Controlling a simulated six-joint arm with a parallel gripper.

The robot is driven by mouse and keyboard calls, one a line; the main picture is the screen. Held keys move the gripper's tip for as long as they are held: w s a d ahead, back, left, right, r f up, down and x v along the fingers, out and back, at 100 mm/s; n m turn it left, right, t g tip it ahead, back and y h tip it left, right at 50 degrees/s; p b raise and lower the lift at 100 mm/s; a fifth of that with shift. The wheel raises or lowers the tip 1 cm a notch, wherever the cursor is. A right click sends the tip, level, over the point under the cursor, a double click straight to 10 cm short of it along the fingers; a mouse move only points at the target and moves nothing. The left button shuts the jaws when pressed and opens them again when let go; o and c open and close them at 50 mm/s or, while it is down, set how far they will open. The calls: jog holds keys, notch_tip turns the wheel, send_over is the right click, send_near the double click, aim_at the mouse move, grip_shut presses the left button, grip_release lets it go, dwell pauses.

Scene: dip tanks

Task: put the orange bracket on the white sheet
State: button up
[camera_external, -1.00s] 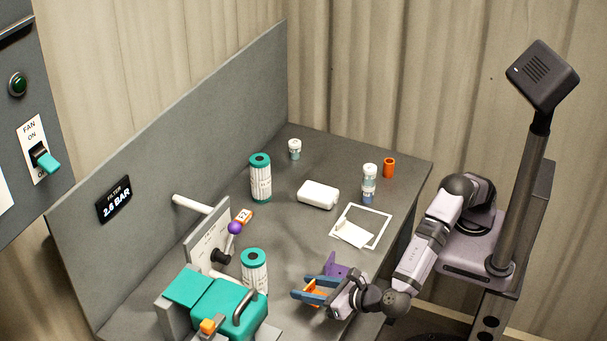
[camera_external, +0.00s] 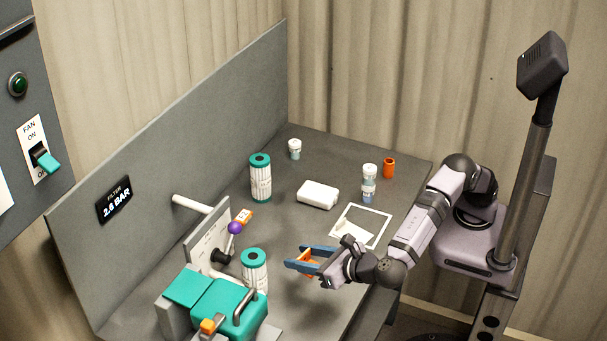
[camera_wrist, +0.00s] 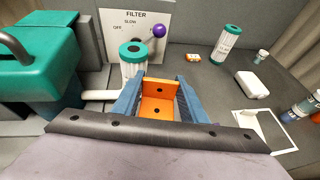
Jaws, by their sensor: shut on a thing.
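The orange bracket (camera_external: 309,268) is held between the blue fingers of my gripper (camera_external: 300,258), above the front part of the bench. In the wrist view the bracket (camera_wrist: 158,88) is L-shaped with dark holes, and my gripper (camera_wrist: 157,94) is shut on it from both sides. A white-bordered rectangle (camera_external: 384,228) lies flat on the bench to the right of and beyond the gripper. A white piece (camera_external: 350,231) rests at its near left part and also shows in the wrist view (camera_wrist: 246,121). I cannot tell which of these is the sheet.
A teal-capped filter cylinder (camera_external: 254,272) stands left of my gripper, near the purple-knobbed lever (camera_external: 235,228) and teal housing (camera_external: 228,308). Another filter cylinder (camera_external: 260,178), a white block (camera_external: 318,195), a clear jar (camera_external: 369,178) and an orange cup (camera_external: 389,167) stand farther back.

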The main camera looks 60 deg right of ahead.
notch_tip(320, 180, up, 5)
jog(key=w+d+p, duration=0.2)
jog(key=d+p, duration=0.1)
jog(key=m+g+h+p, duration=0.4)
jog(key=m+h+p, duration=0.3)
send_over(360, 233)
notch_tip(360, 233, down, 8)
jog(key=shift+r, duration=0.15)
jog(key=shift+f+p, duration=0.85)
jog(key=shift+f, duration=4.15)
